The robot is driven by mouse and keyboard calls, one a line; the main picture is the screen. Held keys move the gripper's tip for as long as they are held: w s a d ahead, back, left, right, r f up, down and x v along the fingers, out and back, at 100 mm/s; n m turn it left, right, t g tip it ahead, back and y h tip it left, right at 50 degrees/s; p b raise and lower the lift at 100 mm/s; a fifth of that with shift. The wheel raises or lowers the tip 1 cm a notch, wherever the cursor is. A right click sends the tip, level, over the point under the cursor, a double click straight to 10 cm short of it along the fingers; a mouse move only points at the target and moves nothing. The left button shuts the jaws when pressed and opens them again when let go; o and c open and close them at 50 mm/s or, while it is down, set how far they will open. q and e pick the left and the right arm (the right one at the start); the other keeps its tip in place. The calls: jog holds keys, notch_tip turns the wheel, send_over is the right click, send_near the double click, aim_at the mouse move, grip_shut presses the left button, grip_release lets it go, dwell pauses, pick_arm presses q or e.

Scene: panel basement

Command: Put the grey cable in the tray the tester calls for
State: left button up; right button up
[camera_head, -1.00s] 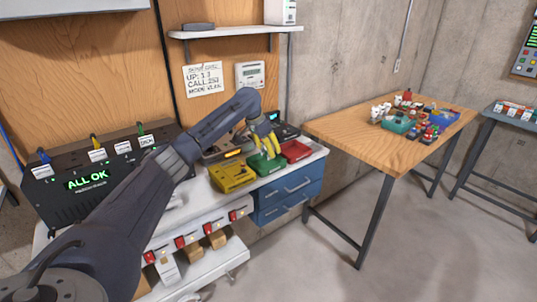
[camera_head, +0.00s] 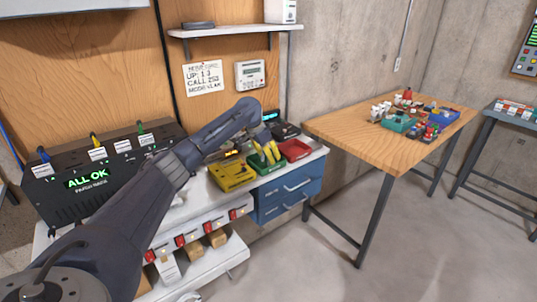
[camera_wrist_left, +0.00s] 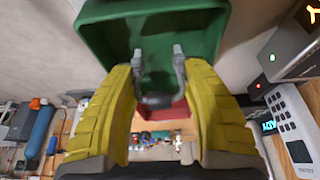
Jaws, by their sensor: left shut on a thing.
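My left gripper (camera_head: 267,153) is over the green tray (camera_head: 262,169) on the bench. In the left wrist view, its yellow fingers (camera_wrist_left: 158,95) are shut on the grey cable (camera_wrist_left: 157,101), a short U-shaped loop with two light ends pointing toward the green tray (camera_wrist_left: 100,35). I cannot tell whether the cable touches the tray. The yellow tray (camera_head: 232,178) is left of the green one and the red tray (camera_head: 295,150) is right of it. The tester's orange display (camera_head: 232,153) is partly behind my arm and unreadable. My right gripper is not in view.
A black unit (camera_head: 90,185) showing "ALL OK" stands at the left, with several coloured plugs on top. Blue drawers (camera_head: 288,195) are below the trays. A wooden table (camera_head: 350,138) with small items stands at the right, with clear floor in front.

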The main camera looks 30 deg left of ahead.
pick_arm(q)
jog(key=o, duration=1.1)
jog(key=shift+r, duration=0.1)
